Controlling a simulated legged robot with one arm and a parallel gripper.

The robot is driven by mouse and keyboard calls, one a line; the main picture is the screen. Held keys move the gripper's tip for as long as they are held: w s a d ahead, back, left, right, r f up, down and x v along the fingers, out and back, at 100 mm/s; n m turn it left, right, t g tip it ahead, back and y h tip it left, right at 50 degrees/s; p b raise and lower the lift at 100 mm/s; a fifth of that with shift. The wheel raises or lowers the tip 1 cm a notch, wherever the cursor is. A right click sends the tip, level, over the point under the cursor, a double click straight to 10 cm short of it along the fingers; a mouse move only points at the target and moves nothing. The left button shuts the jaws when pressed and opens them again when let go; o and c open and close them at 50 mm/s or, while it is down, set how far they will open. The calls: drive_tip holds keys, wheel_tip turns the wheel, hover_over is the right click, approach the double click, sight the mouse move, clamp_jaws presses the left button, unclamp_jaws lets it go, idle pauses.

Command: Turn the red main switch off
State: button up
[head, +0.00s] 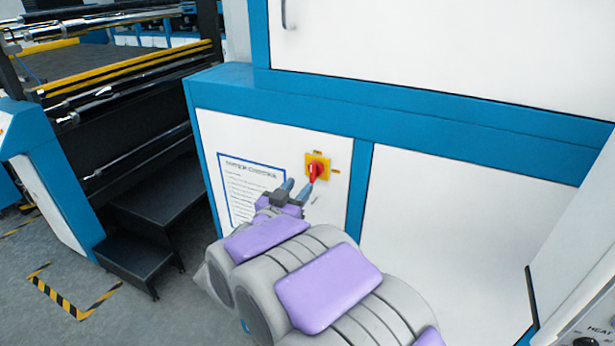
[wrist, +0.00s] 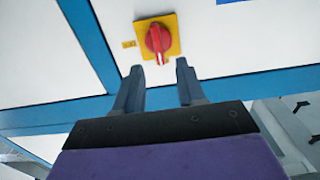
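The red main switch (head: 316,171) is a rotary knob on a yellow square plate (head: 326,158), set on the white lower panel of the machine. In the wrist view the red knob (wrist: 158,40) sits just beyond my fingertips, roughly between them, on its yellow plate (wrist: 174,22). A white mark shows at the knob's pointed end. My gripper (head: 298,188) is in front of the panel, a little left of and below the switch in the head view. In the wrist view its two fingers (wrist: 156,72) are apart with nothing between them. I see no contact with the knob.
A printed notice (head: 252,188) with a blue border is on the panel left of the switch. A blue ledge (head: 400,115) runs above. Black steps (head: 140,262) and rollers (head: 130,75) stand at the left. A grey control panel (head: 590,300) is at the right.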

sight(311, 173)
drive_tip(key=x, duration=0.6)
drive_tip(key=shift+w, duration=0.3)
drive_tip(key=shift+c, duration=0.3)
drive_tip(key=shift+d, duration=0.15)
clamp_jaws()
